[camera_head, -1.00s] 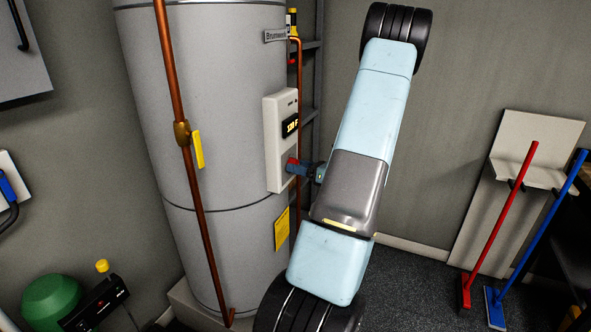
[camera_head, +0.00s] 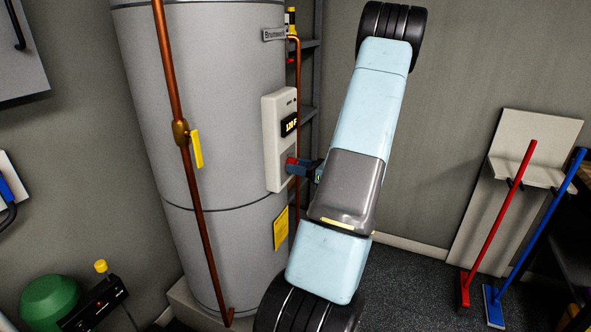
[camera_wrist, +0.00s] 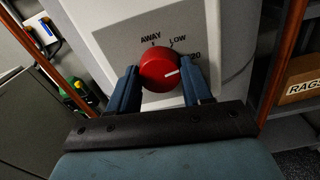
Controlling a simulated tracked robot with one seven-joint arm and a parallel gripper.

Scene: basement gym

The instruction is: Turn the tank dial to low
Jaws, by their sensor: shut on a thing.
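The tank dial (camera_wrist: 160,70) is a round red knob on the white control box (camera_head: 278,140) of the grey tank (camera_head: 225,110). In the wrist view the labels AWAY and LOW stand above it, and a partly hidden number ending in 20 or 60 is at its upper right. The white pointer line points right and slightly up, below that number and clear of LOW. My gripper (camera_wrist: 161,85) is shut on the dial, one blue finger on each side. In the head view the blue fingers (camera_head: 300,166) meet the box's lower part, and the dial is mostly hidden.
Copper pipes (camera_head: 182,150) run up the tank, one with a yellow lever (camera_head: 197,149). A dark shelf rack (camera_head: 312,80) stands behind. A red-handled tool (camera_head: 500,220) and a blue-handled one (camera_head: 535,240) lean at the right. A green rounded object (camera_head: 50,302) is at lower left.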

